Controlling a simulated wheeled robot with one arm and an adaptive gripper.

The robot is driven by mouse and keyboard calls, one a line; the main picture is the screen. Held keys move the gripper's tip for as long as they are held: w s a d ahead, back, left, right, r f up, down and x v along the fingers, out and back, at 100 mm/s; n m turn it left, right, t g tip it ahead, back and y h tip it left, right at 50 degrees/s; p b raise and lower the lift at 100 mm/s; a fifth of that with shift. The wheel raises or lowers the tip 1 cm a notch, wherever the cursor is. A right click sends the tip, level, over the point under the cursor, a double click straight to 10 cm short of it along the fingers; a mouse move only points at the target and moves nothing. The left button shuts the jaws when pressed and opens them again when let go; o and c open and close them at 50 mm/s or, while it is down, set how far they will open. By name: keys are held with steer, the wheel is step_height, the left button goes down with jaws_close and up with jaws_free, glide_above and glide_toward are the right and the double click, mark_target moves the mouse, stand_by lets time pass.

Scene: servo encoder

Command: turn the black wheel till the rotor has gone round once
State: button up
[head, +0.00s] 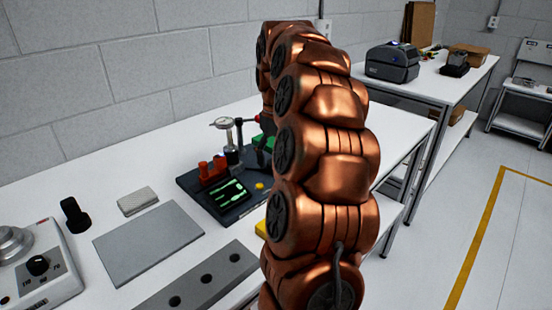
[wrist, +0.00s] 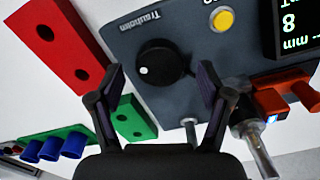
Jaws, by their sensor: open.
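The black wheel (wrist: 160,63) is a round knob with a white dot near its rim. It sits on a dark grey panel (wrist: 130,30) in the wrist view. My gripper (wrist: 160,77) is open, with one finger on each side of the wheel in the picture and a visible gap at both. Whether the fingertips are level with the wheel cannot be told. In the head view the dark unit (head: 188,183) stands on the table. I cannot pick out the rotor with certainty.
A yellow button (wrist: 223,19) and a lit display (wrist: 297,30) are near the wheel. A red block (wrist: 68,50), a green block (wrist: 130,118) and a metal cylinder (wrist: 258,148) stand close by. A grey plate (head: 148,240) lies on the table in the head view.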

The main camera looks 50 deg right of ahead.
steer(key=shift+r, duration=3.3)
